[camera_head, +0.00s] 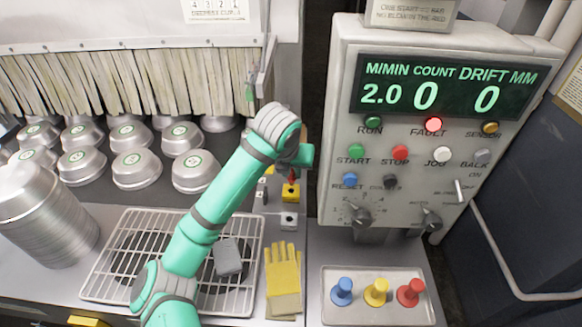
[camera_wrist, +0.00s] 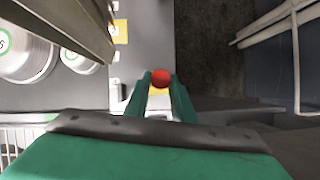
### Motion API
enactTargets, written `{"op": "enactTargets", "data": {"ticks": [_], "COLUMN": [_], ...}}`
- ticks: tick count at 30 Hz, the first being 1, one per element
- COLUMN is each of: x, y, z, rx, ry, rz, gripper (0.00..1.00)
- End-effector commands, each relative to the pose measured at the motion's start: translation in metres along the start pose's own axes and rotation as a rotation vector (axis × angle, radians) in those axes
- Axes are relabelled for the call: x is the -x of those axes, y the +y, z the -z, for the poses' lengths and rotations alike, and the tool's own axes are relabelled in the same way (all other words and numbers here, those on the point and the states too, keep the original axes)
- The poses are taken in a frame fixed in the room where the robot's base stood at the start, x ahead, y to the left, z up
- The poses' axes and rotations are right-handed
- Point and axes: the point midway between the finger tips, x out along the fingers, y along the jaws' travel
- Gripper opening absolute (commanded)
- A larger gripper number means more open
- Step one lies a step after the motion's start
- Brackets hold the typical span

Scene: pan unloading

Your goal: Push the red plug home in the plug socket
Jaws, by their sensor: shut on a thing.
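A red plug (camera_wrist: 160,78) shows as a round red head between my fingertips in the wrist view. My gripper (camera_wrist: 160,84) is shut on it. In the head view my gripper (camera_head: 301,156) is beside the left edge of the control panel, and a small bit of the red plug (camera_head: 292,174) shows below it. A yellow block (camera_head: 290,193) with a dark opening is just below that red bit. I cannot tell which fitting is the plug socket, or whether the plug's lower end is in it; the head and gripper hide that end.
The control panel (camera_head: 349,190) stands close on the right, its FAULT lamp (camera_head: 433,124) lit red. A tray (camera_head: 340,317) holds blue, yellow and red knobbed pieces. Several metal pans (camera_head: 132,168), a wire rack (camera_head: 123,228) and yellow gloves (camera_head: 283,268) are on the left.

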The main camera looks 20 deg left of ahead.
Motion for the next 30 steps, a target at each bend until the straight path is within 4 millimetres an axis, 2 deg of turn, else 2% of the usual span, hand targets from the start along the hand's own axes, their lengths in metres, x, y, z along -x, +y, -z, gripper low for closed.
{"op": "enactTargets", "data": {"ticks": [10, 30], "x": [-0.013, -0.012], "y": [0.002, -0.001], "z": [0.007, 0.007], "rx": [0.003, 0.0], "ry": [0.0, 0.0], "rz": [-0.002, -0.001], "gripper": [0.0, 0.0]}}
